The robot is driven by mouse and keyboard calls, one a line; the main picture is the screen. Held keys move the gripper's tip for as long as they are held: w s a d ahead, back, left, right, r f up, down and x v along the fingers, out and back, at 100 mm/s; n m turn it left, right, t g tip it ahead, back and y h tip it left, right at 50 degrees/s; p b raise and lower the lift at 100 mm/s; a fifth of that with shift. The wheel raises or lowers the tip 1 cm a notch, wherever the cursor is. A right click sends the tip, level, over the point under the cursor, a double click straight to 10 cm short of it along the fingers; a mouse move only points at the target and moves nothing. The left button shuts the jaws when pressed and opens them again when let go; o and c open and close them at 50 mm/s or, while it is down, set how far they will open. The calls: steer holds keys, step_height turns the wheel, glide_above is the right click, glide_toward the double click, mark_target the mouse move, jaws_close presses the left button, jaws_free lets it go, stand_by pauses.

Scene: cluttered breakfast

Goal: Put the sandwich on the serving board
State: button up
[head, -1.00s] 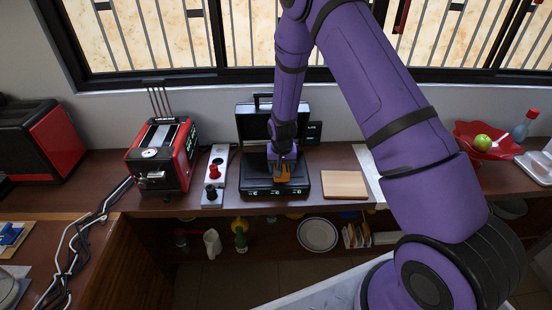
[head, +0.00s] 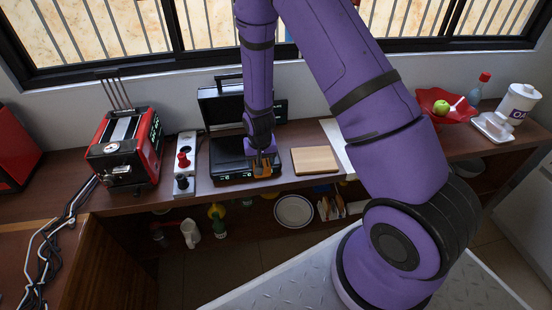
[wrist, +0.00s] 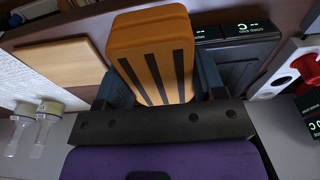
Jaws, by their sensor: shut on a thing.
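The sandwich (wrist: 152,52) is a golden-brown block with dark grill stripes, large in the wrist view. It also shows small in the head view (head: 262,168). My gripper (head: 262,160) is shut on it, with one finger on each side in the wrist view (wrist: 160,85). The sandwich is at the front edge of the open black sandwich press (head: 230,168); I cannot tell whether it still touches it. The serving board (head: 314,160) is a plain light wooden rectangle on the counter, just right of the press. It lies at the left in the wrist view (wrist: 62,62) and is bare.
A red toaster (head: 125,150) and a power strip with a red plug (head: 183,160) stand left of the press. A white mat (head: 338,135) lies right of the board. A red fruit bowl (head: 445,105) stands farther right. A plate (head: 294,211) is on the shelf below.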

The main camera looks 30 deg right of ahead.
steer(key=s+d+f+m, duration=0.1)
steer(key=s+d+f, duration=0.1)
steer(key=s+d, duration=0.6)
steer(key=s+d+f, duration=0.1)
steer(key=s+d, duration=0.4)
steer(key=d, duration=0.5)
glide_above(314, 158)
steer(key=shift+s+a+f, duration=0.15)
steer(key=shift+f, duration=2.45)
steer(key=shift+f, duration=0.15)
steer(key=o, duration=0.9)
steer(key=shift+o, duration=0.2)
